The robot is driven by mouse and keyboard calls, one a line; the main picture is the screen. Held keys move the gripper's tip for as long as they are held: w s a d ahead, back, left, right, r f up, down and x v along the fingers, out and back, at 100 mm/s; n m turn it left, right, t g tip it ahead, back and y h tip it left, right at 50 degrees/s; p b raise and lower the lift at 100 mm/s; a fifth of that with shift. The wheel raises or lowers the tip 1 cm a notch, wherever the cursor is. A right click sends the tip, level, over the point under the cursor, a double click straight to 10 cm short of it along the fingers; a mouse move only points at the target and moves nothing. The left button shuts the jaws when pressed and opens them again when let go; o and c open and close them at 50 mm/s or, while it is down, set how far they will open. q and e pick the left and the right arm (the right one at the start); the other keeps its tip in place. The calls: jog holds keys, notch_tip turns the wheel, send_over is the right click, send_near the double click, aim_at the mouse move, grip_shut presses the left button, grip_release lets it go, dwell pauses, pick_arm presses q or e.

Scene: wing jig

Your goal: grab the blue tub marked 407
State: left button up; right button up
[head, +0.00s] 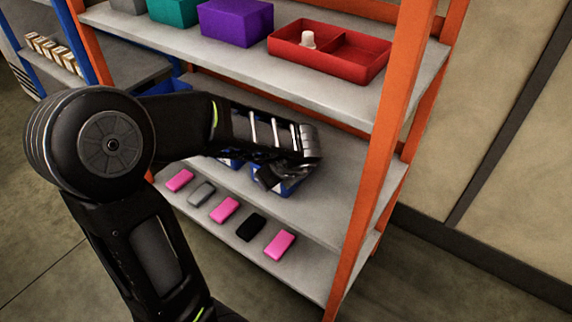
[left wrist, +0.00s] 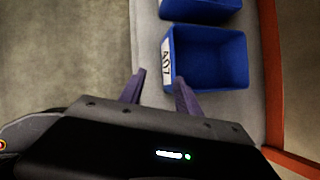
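The blue tub marked 407 (left wrist: 215,58) is on a grey shelf in the left wrist view, its white label on the side nearest the shelf's front edge. My left gripper (left wrist: 160,82) is open and empty. One finger overlaps the tub near its labelled wall, the other is outside that wall; I cannot tell whether either touches. In the head view my left gripper (head: 268,178) is over the middle shelf and hides most of the tub, with a blue part (head: 291,187) showing beside it. My right gripper is not in view.
Another blue tub (left wrist: 200,8) is close beside it. Pink, grey and black boxes (head: 224,209) lie on the lower shelf. An orange post (head: 383,150) stands to the right. A red divided tray (head: 345,57) and a purple box (head: 236,24) are on the shelf above.

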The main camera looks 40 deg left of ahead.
aim_at(279, 189)
pick_arm(q)
jog(key=shift+w+a, duration=0.4)
jog(key=shift+a, duration=0.35)
jog(key=shift+w+a, duration=0.35)
jog(key=shift+a, duration=0.4)
jog(key=x, duration=0.2)
jog(key=b+x, duration=0.1)
jog(key=x, duration=0.3)
jog(key=shift+w+a+r, duration=0.2)
jog(key=shift+a+r, duration=0.15)
jog(key=shift+a, duration=0.05)
jog(key=shift+c, duration=0.3)
grip_shut()
jog(key=shift+r, duration=0.1)
